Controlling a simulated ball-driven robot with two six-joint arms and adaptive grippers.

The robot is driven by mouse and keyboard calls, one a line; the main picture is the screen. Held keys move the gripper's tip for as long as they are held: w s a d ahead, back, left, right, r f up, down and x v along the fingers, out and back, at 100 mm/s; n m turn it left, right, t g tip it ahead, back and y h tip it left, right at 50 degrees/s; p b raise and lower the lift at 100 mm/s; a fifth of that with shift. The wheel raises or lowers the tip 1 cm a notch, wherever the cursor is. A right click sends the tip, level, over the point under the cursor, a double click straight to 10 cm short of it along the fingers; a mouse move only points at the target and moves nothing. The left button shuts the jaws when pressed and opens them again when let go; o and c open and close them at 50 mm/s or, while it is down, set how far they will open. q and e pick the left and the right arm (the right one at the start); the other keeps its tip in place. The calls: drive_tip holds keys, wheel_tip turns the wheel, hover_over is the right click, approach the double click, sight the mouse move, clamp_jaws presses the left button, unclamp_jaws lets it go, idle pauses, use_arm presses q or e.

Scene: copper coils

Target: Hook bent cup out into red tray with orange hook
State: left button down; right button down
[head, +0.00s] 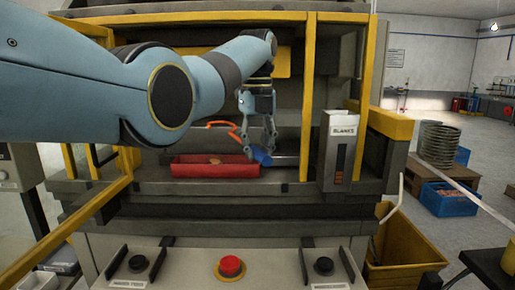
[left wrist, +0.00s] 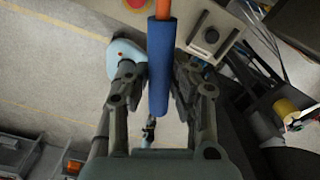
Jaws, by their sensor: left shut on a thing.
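My left gripper (head: 262,146) is shut on the blue handle (head: 262,158) of the orange hook (head: 230,129), in front of the machine opening. The hook's orange rod reaches left from the handle, above the red tray. In the left wrist view the blue handle (left wrist: 159,70) lies between the fingers, with orange rod (left wrist: 166,8) at the top edge. The red tray (head: 190,171) sits on the machine's ledge, left of the handle. A small copper-coloured piece (head: 215,161) shows in the tray; I cannot tell whether it is the bent cup. My right gripper is not in view.
Yellow posts (head: 307,95) frame the machine opening. A grey blanks box (head: 339,150) stands right of it. A red button (head: 230,265) sits on the front panel. A yellow bin (head: 400,252) stands at lower right, with coils (head: 438,143) on a pallet beyond.

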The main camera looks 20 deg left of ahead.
use_arm(q)
drive_tip(key=shift+r, duration=0.1)
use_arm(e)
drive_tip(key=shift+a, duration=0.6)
use_arm(q)
drive_tip(key=shift+w+a+r, duration=0.1)
drive_tip(key=shift+w+r, duration=0.25)
drive_tip(key=shift+r, duration=0.3)
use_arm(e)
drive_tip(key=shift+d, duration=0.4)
use_arm(q)
drive_tip(key=shift+r, duration=2.7)
